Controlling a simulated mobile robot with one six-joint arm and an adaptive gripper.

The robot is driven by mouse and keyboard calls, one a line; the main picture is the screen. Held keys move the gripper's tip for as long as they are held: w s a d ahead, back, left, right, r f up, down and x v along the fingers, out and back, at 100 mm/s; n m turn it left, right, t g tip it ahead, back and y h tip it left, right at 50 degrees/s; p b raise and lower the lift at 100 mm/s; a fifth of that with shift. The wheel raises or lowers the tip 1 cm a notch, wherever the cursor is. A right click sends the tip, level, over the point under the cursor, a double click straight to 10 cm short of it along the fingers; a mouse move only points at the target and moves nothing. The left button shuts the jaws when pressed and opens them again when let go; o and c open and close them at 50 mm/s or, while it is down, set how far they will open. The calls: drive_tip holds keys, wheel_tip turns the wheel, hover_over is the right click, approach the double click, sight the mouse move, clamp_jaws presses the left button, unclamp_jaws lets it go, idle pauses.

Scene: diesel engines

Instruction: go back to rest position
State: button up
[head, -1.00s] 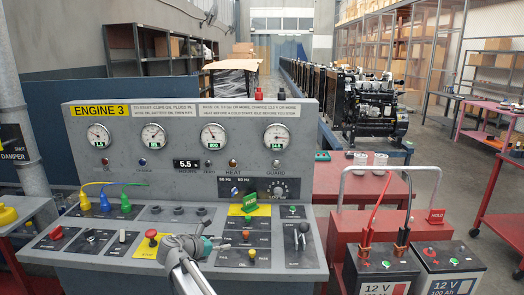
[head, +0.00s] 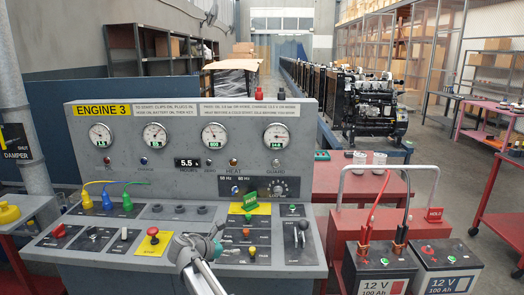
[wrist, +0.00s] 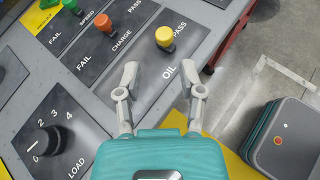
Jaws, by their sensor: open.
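The grey engine console (head: 90,262) fills the left and middle of the head view. My gripper (head: 218,232) is in front of its lower sloping panel, near the small coloured knobs. In the wrist view my gripper (wrist: 164,80) has its two grey fingers spread with nothing between them. Beyond the fingers are a green knob (wrist: 70,4), an orange knob (wrist: 103,22) and a yellow knob (wrist: 165,38). The "OIL" label shows between the fingers. A black LOAD dial (wrist: 45,140) is at the lower left. My fingertips look small and partly unclear in the head view.
A red stop button (head: 153,232) stands on a yellow plate left of my arm. Two batteries (head: 380,268) (head: 447,262) stand right of the console before a red cart (head: 350,222). A grey case (wrist: 285,140) is on the wrist view's right.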

drive_tip(key=s+d+f+m+g+y+p, duration=0.1)
drive_tip(key=s+d+f+m+g+y, duration=0.15)
drive_tip(key=d+m, duration=0.5)
drive_tip(key=s+d+f+m+g+y, duration=0.1)
drive_tip(key=s+d+f+m+g, duration=0.25)
drive_tip(key=d, duration=0.65)
drive_tip(key=s+d+f+m+g+y+p, duration=0.1)
drive_tip(key=s+d+m+g+y, duration=0.1)
drive_tip(key=s+d+m+y, duration=0.4)
drive_tip(key=shift+s+d+f+m, duration=0.35)
drive_tip(key=shift+s+d+m, duration=1.55)
drive_tip(key=shift+s+m, duration=1.85)
drive_tip(key=shift+w, duration=0.15)
